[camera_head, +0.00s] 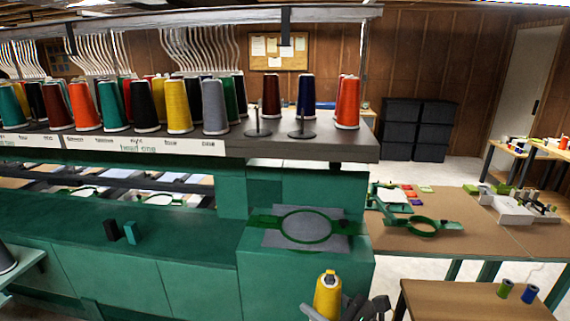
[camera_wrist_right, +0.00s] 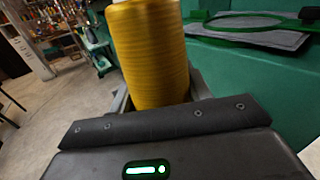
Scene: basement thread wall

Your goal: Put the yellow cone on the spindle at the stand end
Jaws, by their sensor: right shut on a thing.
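The yellow cone (camera_head: 327,293) is upright in my right gripper (camera_head: 334,310), low at the bottom of the head view, in front of the green cabinet. The right wrist view shows the yellow cone (camera_wrist_right: 150,50) between the jaws, which are shut on it. The thread stand (camera_head: 335,147) is a dark shelf, above and beyond the gripper. Near its right end are two bare spindles with dark round bases, one at left (camera_head: 258,124) and one at right (camera_head: 302,124). An orange-red cone (camera_head: 347,103) stands right of them at the end. My left gripper is not in view.
Many coloured cones, including another yellow one (camera_head: 178,107), line the stand, with dark red and navy cones behind the bare spindles. A green hoop (camera_head: 310,226) lies on the cabinet below. A wooden table (camera_head: 480,228) stands at right.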

